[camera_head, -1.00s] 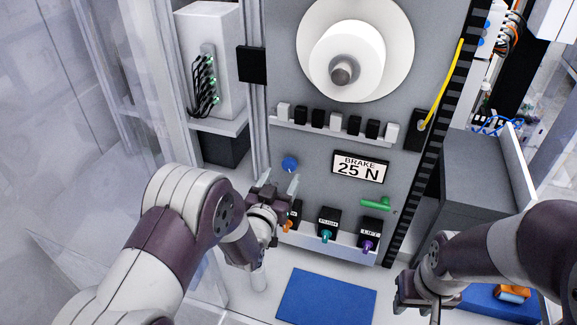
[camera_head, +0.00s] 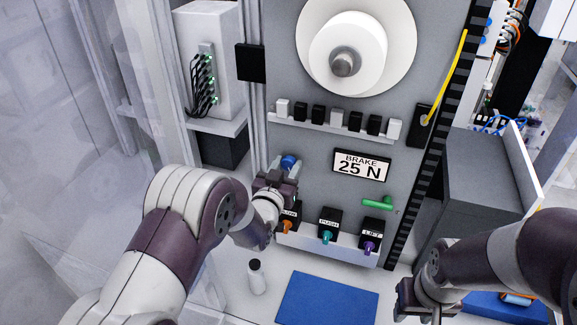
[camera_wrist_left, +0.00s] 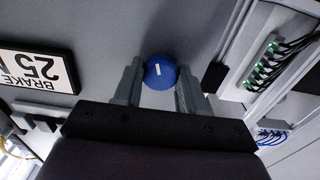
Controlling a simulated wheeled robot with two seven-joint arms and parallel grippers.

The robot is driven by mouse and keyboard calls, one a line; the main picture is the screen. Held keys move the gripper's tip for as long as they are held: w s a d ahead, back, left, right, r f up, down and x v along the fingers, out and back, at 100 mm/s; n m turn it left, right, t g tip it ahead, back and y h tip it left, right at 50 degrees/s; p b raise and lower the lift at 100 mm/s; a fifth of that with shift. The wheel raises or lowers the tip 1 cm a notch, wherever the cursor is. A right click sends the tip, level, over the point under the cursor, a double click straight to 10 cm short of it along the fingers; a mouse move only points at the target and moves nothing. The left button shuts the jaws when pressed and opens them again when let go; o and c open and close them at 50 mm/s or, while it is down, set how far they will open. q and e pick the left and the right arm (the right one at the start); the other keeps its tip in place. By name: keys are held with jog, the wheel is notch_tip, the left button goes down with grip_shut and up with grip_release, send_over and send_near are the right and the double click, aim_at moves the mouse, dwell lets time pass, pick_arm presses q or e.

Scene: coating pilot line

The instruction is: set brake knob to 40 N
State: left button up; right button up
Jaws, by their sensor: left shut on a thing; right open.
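The blue brake knob (camera_head: 288,162) sits on the grey panel, left of the display. It also shows in the left wrist view (camera_wrist_left: 160,72), with a white mark on its face. The brake display (camera_head: 361,166) reads 25 N. My left gripper (camera_head: 283,166) is at the knob, its two fingers on either side and shut on it; the fingers partly hide the knob in the head view. My right gripper (camera_head: 426,312) is open and empty at the lower right, away from the panel.
Below the display are a green lever (camera_head: 378,204) and a row of switch boxes with coloured knobs, including PUSH (camera_head: 329,224) and LIFT (camera_head: 371,235). A white bottle (camera_head: 256,276) stands beside a blue mat (camera_head: 327,299). A large white roll (camera_head: 345,60) is above.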

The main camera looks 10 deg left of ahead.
pick_arm(q)
jog(key=shift+f+m+b, duration=0.25)
jog(key=shift+m+b, duration=0.45)
jog(key=shift+m, duration=0.4)
jog(key=m+b, duration=0.1)
jog(key=m, duration=0.3)
jog(key=shift+m+b, duration=0.3)
jog(key=shift+b, duration=0.1)
jog(key=shift+r+m, duration=0.2)
jog(key=shift+m, duration=0.4)
jog(key=shift+f+m+b, duration=0.25)
jog(key=shift+m+b, duration=0.55)
jog(key=shift+m, duration=0.3)
jog(key=m+b, duration=0.2)
jog(key=m, duration=0.3)
jog(key=shift+r, duration=0.1)
jog(key=o, duration=1.3)
jog(key=shift+r, duration=0.15)
jog(key=shift+s, duration=0.1)
